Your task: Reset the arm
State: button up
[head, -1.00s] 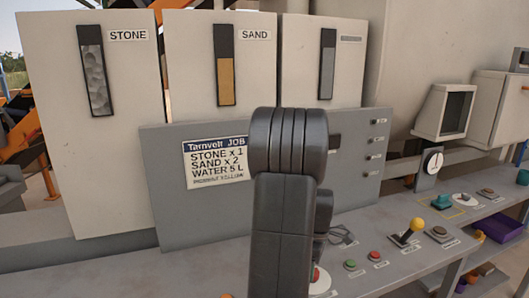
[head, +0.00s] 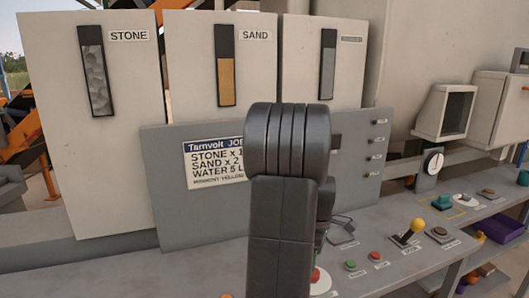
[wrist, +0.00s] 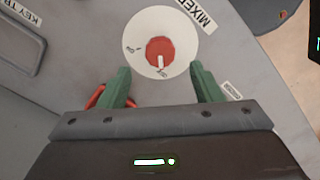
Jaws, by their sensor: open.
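My gripper (wrist: 159,76) shows in the wrist view with its two green fingers apart and nothing between the tips. A red round knob (wrist: 159,47) with a white pointer mark sits on a white disc (wrist: 180,35), just beyond the fingertips. The fingers look apart from the knob. The disc's label reads MIXER, cut off at the end. In the head view my dark arm stands upright in the middle and hides my gripper. A red knob (head: 318,277) on a white disc shows beside the arm at the bottom.
The grey console has a green button (head: 351,265), a red button (head: 375,256) and a yellow-topped lever (head: 417,225) to the right. A job sheet (head: 212,165) hangs on the panel behind my arm. A red curved part (wrist: 94,98) lies partly hidden behind the left finger.

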notch_tip(320, 180, up, 9)
notch_tip(320, 180, down, 14)
jog(key=shift+f, duration=0.25)
jog(key=m, duration=0.4)
jog(key=shift+m+p, duration=0.3)
jog(key=shift+p, duration=0.05)
jog(key=m, duration=0.4)
jog(key=shift+m+p, duration=0.3)
jog(key=shift+p, duration=0.05)
jog(key=m+p, duration=0.1)
jog(key=m, duration=0.3)
jog(key=shift+r+m, duration=0.1)
jog(key=shift+m, duration=0.2)
jog(key=m+p, duration=0.1)
jog(key=m, duration=0.3)
jog(key=shift+a, duration=0.1)
